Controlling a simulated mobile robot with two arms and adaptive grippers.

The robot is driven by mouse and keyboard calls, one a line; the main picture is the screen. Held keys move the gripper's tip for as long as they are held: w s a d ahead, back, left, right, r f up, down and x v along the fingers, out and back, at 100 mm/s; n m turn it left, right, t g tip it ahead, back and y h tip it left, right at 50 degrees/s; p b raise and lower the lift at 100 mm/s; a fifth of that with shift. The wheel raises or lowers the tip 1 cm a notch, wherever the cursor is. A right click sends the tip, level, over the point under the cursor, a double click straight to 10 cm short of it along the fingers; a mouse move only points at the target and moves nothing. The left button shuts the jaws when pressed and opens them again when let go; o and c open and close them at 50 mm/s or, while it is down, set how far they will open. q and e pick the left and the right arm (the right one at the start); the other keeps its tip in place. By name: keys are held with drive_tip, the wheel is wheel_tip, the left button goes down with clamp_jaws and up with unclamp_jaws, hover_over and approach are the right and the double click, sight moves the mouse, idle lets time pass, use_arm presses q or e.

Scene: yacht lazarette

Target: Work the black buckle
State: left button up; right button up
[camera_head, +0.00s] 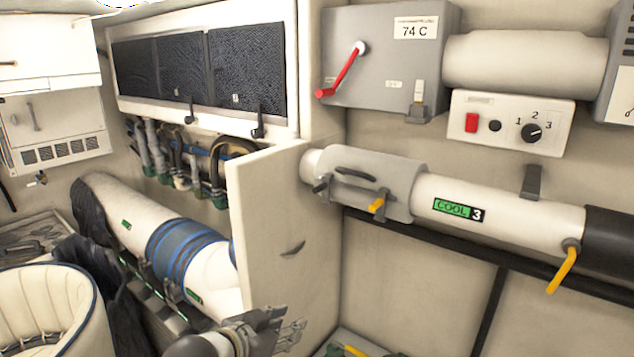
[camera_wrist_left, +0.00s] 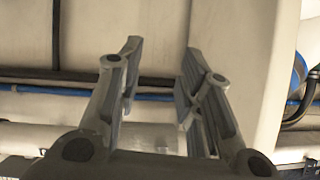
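Two small black catches hang at the lower edge of the dark mesh locker panels in the head view, a left catch (camera_head: 190,112) and a right catch (camera_head: 259,124). A dark clip (camera_head: 531,181) sits above the white pipe. I cannot tell which of these, if any, is the black buckle. My left gripper (camera_head: 291,334) is low in the head view, in front of the foot of the cream partition, well below the catches. In the left wrist view my left gripper (camera_wrist_left: 162,52) has its fingers apart with nothing between them. My right gripper is not in view.
The cream partition (camera_head: 268,215) stands beside my left gripper. A white cylinder with blue bands (camera_head: 190,250) lies to its left. At right are a white pipe (camera_head: 510,205) with yellow levers, a grey box with a red lever (camera_head: 341,70), and a switch panel (camera_head: 511,122).

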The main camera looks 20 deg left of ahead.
sight(313, 190)
use_arm(q)
drive_tip(key=w+a+r+m+t+h, duration=0.1)
drive_tip(key=w+r+t, duration=0.2)
drive_tip(key=r, duration=0.8)
drive_tip(key=w+a+r+m+t+h, duration=0.15)
drive_tip(key=w+r, duration=0.25)
drive_tip(key=r, duration=0.6)
drive_tip(key=shift+n+t, duration=0.25)
drive_tip(key=shift+n, duration=0.1)
drive_tip(key=p+x, duration=0.1)
drive_tip(key=x, duration=0.2)
drive_tip(key=p+x, duration=0.2)
drive_tip(key=x, duration=0.1)
drive_tip(key=p+x, duration=0.1)
drive_tip(key=x, duration=0.2)
drive_tip(key=shift+s+d+r, duration=0.1)
drive_tip(key=shift+d+r, duration=0.1)
drive_tip(key=shift+r, duration=0.2)
drive_tip(key=shift+p+x, duration=0.45)
drive_tip(key=shift+x, duration=0.35)
drive_tip(key=shift+f, duration=0.2)
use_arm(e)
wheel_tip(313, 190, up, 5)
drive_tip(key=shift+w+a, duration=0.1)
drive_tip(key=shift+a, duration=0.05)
use_arm(q)
drive_tip(key=c, duration=0.6)
clamp_jaws()
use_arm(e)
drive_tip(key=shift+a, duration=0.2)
